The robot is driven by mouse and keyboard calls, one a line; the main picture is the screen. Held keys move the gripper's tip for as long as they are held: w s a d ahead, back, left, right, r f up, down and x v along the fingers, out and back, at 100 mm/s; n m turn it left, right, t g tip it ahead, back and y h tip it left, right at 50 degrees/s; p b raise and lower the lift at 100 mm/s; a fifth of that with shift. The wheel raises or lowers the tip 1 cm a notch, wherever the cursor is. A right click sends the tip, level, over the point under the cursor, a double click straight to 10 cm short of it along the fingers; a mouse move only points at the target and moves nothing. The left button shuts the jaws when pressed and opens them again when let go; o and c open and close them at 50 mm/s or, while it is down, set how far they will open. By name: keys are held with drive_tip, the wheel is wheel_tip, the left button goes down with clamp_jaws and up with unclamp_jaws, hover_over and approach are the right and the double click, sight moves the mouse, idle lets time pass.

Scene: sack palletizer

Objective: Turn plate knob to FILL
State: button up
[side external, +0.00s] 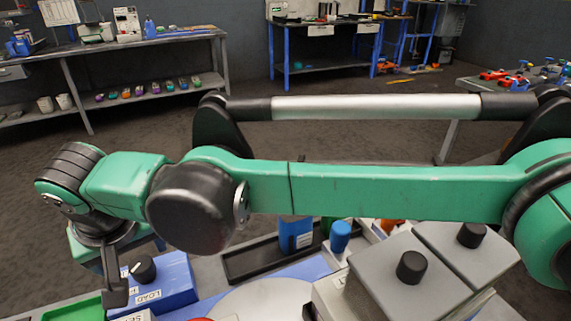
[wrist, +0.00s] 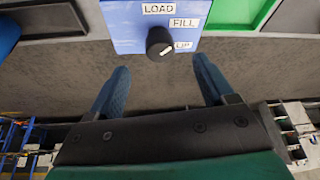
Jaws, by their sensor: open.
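The plate knob (wrist: 157,40) is a black round knob on a blue panel (wrist: 125,38) in the wrist view. Labels LOAD (wrist: 158,8), FILL (wrist: 184,22) and UP (wrist: 183,45) sit around it. The knob's white mark lies at its lower right, toward UP. My gripper (wrist: 160,76) is open and empty, its two fingers spread below the knob in the picture, apart from it. In the side external view the knob (side external: 143,268) tops a blue box (side external: 168,280), and my gripper (side external: 115,284) hangs just left of it, partly hidden by my wrist.
Right of the blue box lie a black tray (side external: 250,262), a blue container (side external: 295,235) and grey boxes with black knobs (side external: 405,290). A green tray (wrist: 238,14) adjoins the panel. Workbenches stand well back.

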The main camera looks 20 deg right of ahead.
sight(140, 264)
drive_tip(key=n, duration=0.1)
drive_tip(key=n+y, duration=0.1)
drive_tip(key=n, duration=0.1)
drive_tip(key=shift+w+d+n+g, duration=0.25)
drive_tip(key=shift+d+n+g, duration=0.1)
drive_tip(key=shift+n+g, duration=0.05)
drive_tip(key=shift+w+f+n+y, duration=0.1)
drive_tip(key=shift+f+n+y, duration=0.05)
drive_tip(key=shift+n+y, duration=0.15)
drive_tip(key=shift+x, duration=2.65)
clamp_jaws()
drive_tip(key=shift+m+t+h, duration=0.3)
drive_tip(key=shift+m+h, duration=0.2)
drive_tip(key=shift+m, duration=0.9)
